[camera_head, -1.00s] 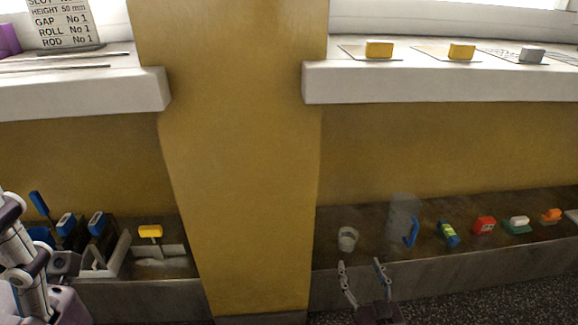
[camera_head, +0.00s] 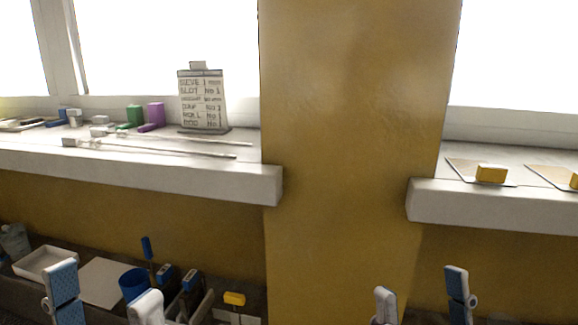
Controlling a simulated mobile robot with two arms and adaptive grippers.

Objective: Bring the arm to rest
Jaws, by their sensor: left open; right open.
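My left gripper (camera_head: 104,296) shows at the lower left of the head view. Its two fingers point up and stand well apart, with nothing between them. My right gripper (camera_head: 421,294) shows at the lower right, in front of the yellow pillar (camera_head: 350,120) and the wall. Its fingers are also spread and empty. The rest of both arms is below the picture. I cannot tell how far either gripper is from the lower ledge.
The lower ledge holds a white tray (camera_head: 50,262), a blue cup (camera_head: 134,284), blue-handled tools (camera_head: 190,280) and a yellow block (camera_head: 234,299). The left sill (camera_head: 200,182) holds a sign (camera_head: 203,100) and rods. The right sill (camera_head: 490,207) bears yellow blocks (camera_head: 491,173).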

